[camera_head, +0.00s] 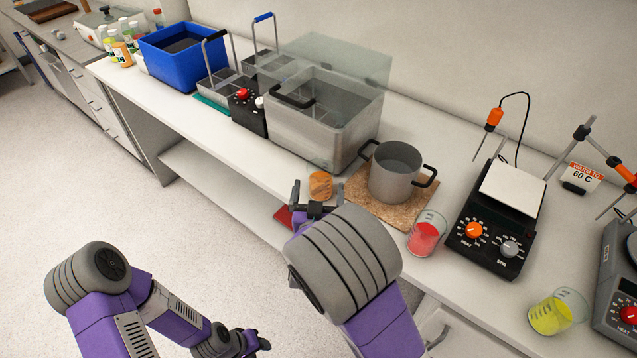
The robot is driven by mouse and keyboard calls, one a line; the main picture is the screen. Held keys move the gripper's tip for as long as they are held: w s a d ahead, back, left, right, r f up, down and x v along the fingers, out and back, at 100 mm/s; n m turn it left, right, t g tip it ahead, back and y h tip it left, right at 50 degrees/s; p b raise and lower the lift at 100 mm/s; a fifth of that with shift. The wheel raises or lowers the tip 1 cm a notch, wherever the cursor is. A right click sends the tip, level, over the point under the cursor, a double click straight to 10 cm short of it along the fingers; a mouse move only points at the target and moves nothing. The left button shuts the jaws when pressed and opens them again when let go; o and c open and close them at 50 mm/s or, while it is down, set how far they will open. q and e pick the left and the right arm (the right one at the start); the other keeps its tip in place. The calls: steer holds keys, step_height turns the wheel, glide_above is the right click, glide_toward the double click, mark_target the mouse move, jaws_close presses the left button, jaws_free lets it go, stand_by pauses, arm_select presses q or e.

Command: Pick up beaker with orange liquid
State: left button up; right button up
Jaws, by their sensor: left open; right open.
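The orange liquid of a beaker (320,184) shows at the front edge of the bench, left of the cork mat. My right gripper (316,196) is open at this beaker, with one finger to its left; the other finger is hard to make out. The beaker's lower part is hidden behind the gripper, and I cannot tell whether they touch. My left gripper (258,341) is open and empty, low in front of the bench and far from the beaker.
A steel pot (396,172) stands on a cork mat (360,200) right of the orange beaker. A red-liquid beaker (426,233), a hotplate (490,235) and a yellow-liquid beaker (553,313) are further right. A steel water bath (310,130) stands behind.

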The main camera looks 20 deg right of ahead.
mark_target(321, 163)
steer(key=x, duration=0.4)
steer(key=b+x, duration=0.1)
steer(key=x, duration=0.2)
steer(key=shift+r, duration=0.25)
steer(key=shift+c, duration=0.3)
steer(key=c, duration=1.2)
steer(key=shift+o, duration=0.2)
steer(key=shift+r, duration=0.25)
step_height(321, 163, up, 28)
steer(key=p, duration=1.1)
steer(key=shift+f, duration=0.25)
